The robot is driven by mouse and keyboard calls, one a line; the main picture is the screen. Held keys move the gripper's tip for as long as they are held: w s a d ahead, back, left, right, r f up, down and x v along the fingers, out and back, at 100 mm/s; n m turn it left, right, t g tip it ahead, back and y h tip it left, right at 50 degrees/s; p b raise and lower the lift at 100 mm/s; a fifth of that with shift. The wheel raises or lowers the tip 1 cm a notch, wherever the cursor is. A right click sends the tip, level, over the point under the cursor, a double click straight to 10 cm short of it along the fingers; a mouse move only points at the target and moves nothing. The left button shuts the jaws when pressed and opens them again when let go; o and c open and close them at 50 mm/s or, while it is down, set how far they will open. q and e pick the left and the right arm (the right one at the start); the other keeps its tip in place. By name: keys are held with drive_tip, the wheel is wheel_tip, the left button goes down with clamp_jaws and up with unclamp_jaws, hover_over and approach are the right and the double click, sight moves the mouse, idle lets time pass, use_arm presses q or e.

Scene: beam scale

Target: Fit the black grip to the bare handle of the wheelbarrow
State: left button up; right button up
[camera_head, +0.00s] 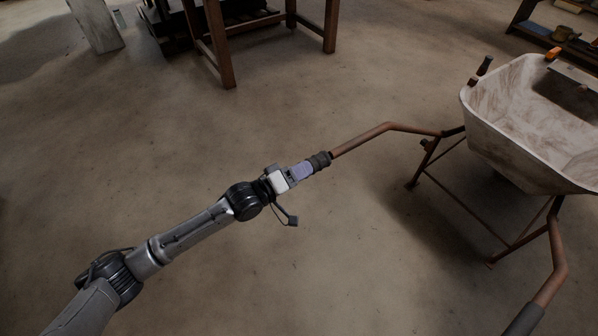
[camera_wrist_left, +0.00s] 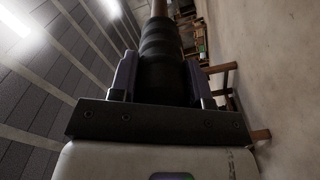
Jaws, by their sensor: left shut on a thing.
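The wheelbarrow (camera_head: 500,137) stands at the right in the head view, with a dirty white tub and rusty brown frame. Its far handle (camera_head: 365,138) reaches left toward my left gripper (camera_head: 309,168). My left gripper is shut on the black grip (camera_head: 321,160), which lines up with this handle and meets its end. I cannot tell how far the tube goes inside. My right gripper is not in view.
The wheelbarrow's near handle (camera_head: 556,262) has a dark grip (camera_head: 524,320) at the bottom right. A wooden table (camera_head: 222,45) stands at the back, and a shelf (camera_head: 560,35) at the top right. The concrete floor around my left arm is clear.

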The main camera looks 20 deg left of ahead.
sight(331, 156)
use_arm(q)
drive_tip(key=shift+w+d, duration=0.4)
drive_tip(key=shift+w, duration=0.15)
drive_tip(key=shift+w+d, duration=0.2)
drive_tip(key=shift+w, duration=0.1)
drive_tip(key=shift+w+b, duration=0.1)
drive_tip(key=shift+b, duration=0.2)
drive_tip(key=shift+b+x, duration=0.3)
drive_tip(key=shift+x, duration=0.7)
drive_tip(key=shift+w+d, duration=0.45)
drive_tip(key=shift+w, duration=0.1)
drive_tip(key=shift+w+d+b, duration=0.4)
drive_tip(key=shift+w+b, duration=0.2)
drive_tip(key=shift+w+d, duration=0.1)
drive_tip(key=shift+w+d, duration=0.1)
drive_tip(key=shift+w, duration=0.1)
